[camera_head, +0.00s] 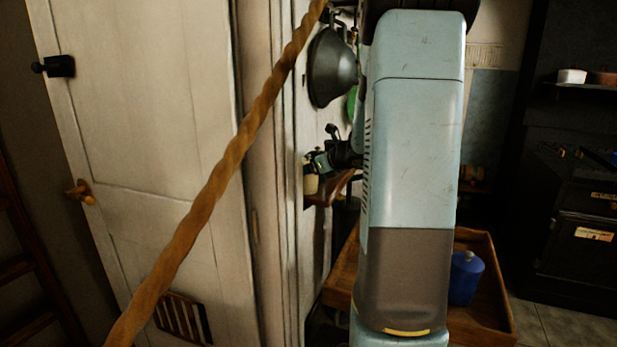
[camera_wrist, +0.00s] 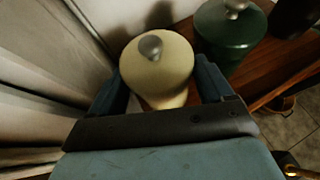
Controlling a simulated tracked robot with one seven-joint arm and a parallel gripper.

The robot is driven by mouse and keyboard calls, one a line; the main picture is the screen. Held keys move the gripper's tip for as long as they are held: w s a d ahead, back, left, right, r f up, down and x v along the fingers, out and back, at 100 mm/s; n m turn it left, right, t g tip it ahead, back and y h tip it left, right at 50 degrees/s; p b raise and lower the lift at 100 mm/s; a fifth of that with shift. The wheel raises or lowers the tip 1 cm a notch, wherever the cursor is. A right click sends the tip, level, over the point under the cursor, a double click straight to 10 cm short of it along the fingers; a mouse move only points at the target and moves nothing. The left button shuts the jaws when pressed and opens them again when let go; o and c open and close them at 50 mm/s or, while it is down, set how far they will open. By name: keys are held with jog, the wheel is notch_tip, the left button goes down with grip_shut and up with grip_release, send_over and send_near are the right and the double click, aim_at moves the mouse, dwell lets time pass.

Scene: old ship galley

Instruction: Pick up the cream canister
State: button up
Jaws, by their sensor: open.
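The cream canister (camera_wrist: 160,72) has a domed lid with a grey knob and stands upright on a wooden shelf (camera_wrist: 283,62). In the wrist view it sits between the two open fingers of my gripper (camera_wrist: 170,88), one on its left and one on its right; I cannot tell whether either touches it. In the head view the canister (camera_head: 310,183) shows small at the left end of the wooden shelf (camera_head: 335,187), with my gripper (camera_head: 321,163) at its upper part. My arm hides much of that area.
A dark green canister (camera_wrist: 230,35) stands close to the right of the cream one. A pale wall (camera_wrist: 30,65) runs close on the left. A blue canister (camera_head: 465,277) stands in a wooden tray (camera_head: 490,270) lower down. A rope (camera_head: 215,190) crosses the head view.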

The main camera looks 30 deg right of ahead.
jog(key=shift+w+f, duration=0.1)
jog(key=shift+w, duration=0.2)
jog(key=c, duration=0.9)
jog(key=shift+c, duration=0.3)
